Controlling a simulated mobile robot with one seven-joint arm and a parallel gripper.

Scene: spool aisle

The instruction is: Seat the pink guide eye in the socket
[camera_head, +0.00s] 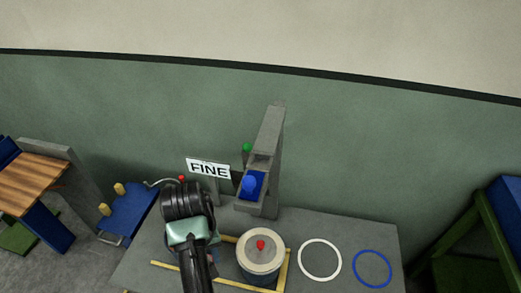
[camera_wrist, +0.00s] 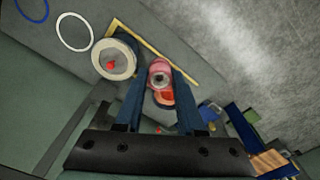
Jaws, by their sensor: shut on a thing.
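The pink guide eye (camera_wrist: 160,68) is a rounded pink piece with a dark hole, seen in the wrist view with an orange-red part (camera_wrist: 165,98) just below it. My gripper (camera_wrist: 160,78) is shut on it, with a dark blue finger on each side. In the head view my black arm hides the gripper tips and the guide eye. A grey post (camera_head: 268,150) stands at the back of the grey table and carries a blue block (camera_head: 251,184) in a bracket. I cannot tell for sure where the socket is.
A cream-topped spool (camera_head: 261,247) with a red knob stands inside a yellow outline on the table (camera_head: 330,225). White (camera_head: 320,260) and blue (camera_head: 373,269) rings lie to its right. A FINE sign (camera_head: 208,168) stands behind my arm. A blue cart (camera_head: 128,212) is at left.

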